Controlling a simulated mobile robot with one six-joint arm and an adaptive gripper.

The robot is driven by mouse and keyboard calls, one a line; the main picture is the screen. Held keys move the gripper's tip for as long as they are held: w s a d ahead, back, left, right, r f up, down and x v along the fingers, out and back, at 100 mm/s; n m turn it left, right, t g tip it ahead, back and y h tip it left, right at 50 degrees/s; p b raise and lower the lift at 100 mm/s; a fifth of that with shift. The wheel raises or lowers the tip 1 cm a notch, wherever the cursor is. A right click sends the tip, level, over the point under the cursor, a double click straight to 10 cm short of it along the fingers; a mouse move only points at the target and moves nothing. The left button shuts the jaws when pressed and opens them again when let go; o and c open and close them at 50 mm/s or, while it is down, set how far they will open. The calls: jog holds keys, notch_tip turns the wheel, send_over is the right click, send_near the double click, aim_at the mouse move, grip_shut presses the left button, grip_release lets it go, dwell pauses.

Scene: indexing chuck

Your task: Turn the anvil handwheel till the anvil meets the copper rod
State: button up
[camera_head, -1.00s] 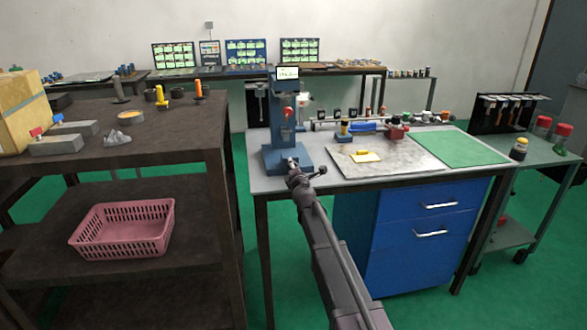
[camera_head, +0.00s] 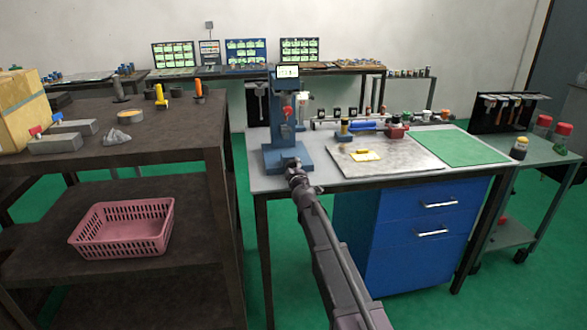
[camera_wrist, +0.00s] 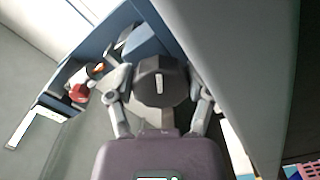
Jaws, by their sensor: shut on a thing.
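The blue bench device (camera_head: 285,125) with a small screen on top stands at the left end of the workbench. The dark round anvil handwheel (camera_wrist: 158,82), with a white mark on its face, sits between the two fingers of my gripper (camera_wrist: 160,92) in the wrist view. The fingers are shut on it from both sides. In the head view my gripper (camera_head: 295,165) is at the foot of the device and covers the wheel. A small copper-orange piece (camera_wrist: 96,69) shows above a red part (camera_wrist: 79,92), possibly the rod. The gap between anvil and rod cannot be made out.
The workbench (camera_head: 300,182) also bears a grey mat (camera_head: 400,165), a green mat (camera_head: 465,149) and several small fixtures to the right. A dark shelf unit (camera_head: 110,165) with a pink basket (camera_head: 123,230) stands at the left. A grey-green trolley (camera_head: 545,165) is at the right.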

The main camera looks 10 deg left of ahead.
jog(key=m, duration=0.4)
jog(key=shift+w+a+m, duration=0.1)
jog(key=shift+m, duration=0.2)
jog(key=m, duration=0.4)
jog(key=shift+a+m, duration=0.1)
jog(key=shift+m, duration=0.2)
jog(key=m, duration=0.4)
jog(key=shift+m, duration=0.3)
jog(key=m, duration=0.3)
jog(key=shift+a+m, duration=0.15)
jog(key=shift+m, duration=0.15)
jog(key=m, duration=0.8)
jog(key=shift+r, duration=0.1)
jog(key=m, duration=0.4)
jog(key=shift+r+m, duration=0.1)
jog(key=shift+m, duration=2.1)
jog(key=shift+s, duration=0.2)
